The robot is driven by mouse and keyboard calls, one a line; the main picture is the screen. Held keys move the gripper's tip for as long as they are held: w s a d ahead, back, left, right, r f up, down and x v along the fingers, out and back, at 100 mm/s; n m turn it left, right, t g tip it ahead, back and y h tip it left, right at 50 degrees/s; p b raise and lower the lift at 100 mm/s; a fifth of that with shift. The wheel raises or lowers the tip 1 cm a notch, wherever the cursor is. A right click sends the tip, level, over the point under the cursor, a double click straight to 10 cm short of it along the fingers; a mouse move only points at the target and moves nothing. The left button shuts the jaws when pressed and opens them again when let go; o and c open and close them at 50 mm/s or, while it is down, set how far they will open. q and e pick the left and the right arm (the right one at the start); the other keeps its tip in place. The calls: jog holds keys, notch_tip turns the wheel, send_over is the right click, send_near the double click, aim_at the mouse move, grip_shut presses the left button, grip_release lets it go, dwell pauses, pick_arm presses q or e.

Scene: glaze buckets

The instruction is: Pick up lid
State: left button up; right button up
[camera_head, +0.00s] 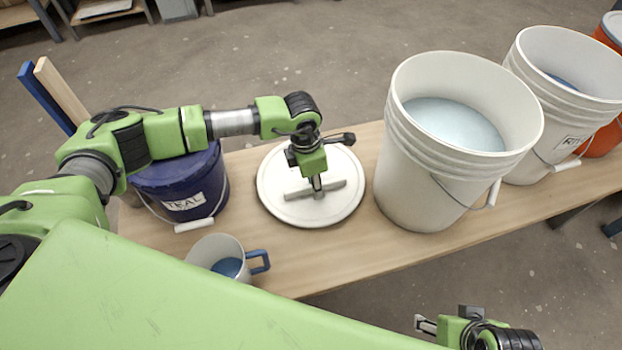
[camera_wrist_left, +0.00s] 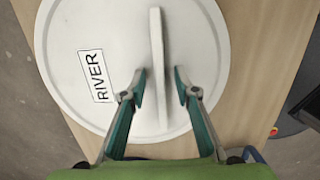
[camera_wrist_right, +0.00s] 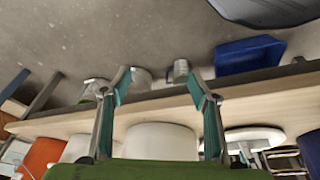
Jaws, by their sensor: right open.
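The lid (camera_head: 275,205) is a round white disc with a raised bar handle, lying flat on the wooden bench. In the left wrist view the lid (camera_wrist_left: 75,40) bears a label reading RIVER, and its handle (camera_wrist_left: 157,45) runs between my fingers. My left gripper (camera_head: 317,190) is over the middle of the lid. In the left wrist view this gripper (camera_wrist_left: 160,85) is open, one finger on each side of the handle, with small gaps. My right gripper (camera_head: 425,325) is open and empty, off the bench's front side; it also shows in the right wrist view (camera_wrist_right: 158,82).
A white bucket of pale blue liquid (camera_head: 410,185) stands right of the lid. Another white bucket (camera_head: 540,110) and an orange one (camera_head: 604,135) stand beyond. A dark blue TEAL bucket (camera_head: 160,182) and a mug (camera_head: 205,250) are on the left. Bare bench (camera_head: 310,270) lies in front of the lid.

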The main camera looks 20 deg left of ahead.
pick_arm(q)
jog(key=shift+f, duration=0.1)
grip_shut()
